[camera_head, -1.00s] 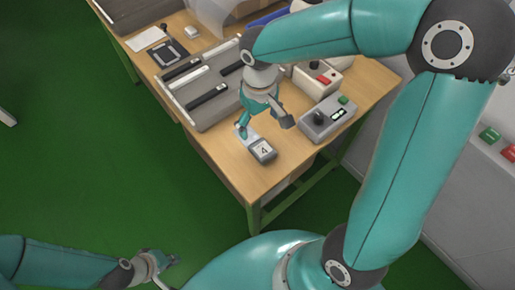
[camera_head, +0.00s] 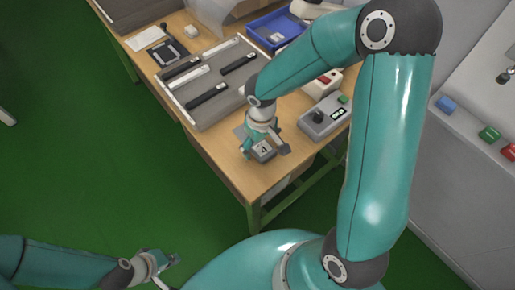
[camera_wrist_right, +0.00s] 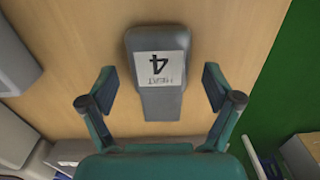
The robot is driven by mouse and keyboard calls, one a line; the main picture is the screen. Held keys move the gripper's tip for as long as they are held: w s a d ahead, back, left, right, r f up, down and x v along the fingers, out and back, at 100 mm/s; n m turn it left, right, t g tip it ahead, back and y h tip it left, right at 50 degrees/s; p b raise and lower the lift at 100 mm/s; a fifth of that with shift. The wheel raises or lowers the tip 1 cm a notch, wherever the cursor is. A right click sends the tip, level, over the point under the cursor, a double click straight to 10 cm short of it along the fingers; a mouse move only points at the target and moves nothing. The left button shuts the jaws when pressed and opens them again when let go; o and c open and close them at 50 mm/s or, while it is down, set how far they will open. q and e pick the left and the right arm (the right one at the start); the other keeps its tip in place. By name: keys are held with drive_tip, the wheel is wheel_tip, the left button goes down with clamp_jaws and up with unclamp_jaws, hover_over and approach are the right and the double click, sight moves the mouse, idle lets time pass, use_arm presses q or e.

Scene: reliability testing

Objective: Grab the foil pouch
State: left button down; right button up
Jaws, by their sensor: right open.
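A grey, rounded block with a white label marked 4 (camera_head: 264,150) lies near the front corner of the wooden table. It also shows in the right wrist view, where the grey block (camera_wrist_right: 158,104) has a narrower lower part. It may be the foil pouch; I cannot tell for sure. My right gripper (camera_head: 266,152) is open just over it. In the right wrist view the fingers of the right gripper (camera_wrist_right: 160,84) stand either side of it, with a gap on each side. My left gripper (camera_head: 170,268) is empty and apart from the table, at the lower left, its fingers spread.
A grey tray (camera_head: 197,112) with several black and white bars lies behind. A grey control box (camera_head: 318,122) with a knob stands to the right. A blue bin (camera_head: 262,28) is at the back. The table's front edge is close to the labelled block.

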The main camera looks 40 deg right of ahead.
drive_tip(key=c, duration=1.2)
drive_tip(key=shift+r, duration=0.2)
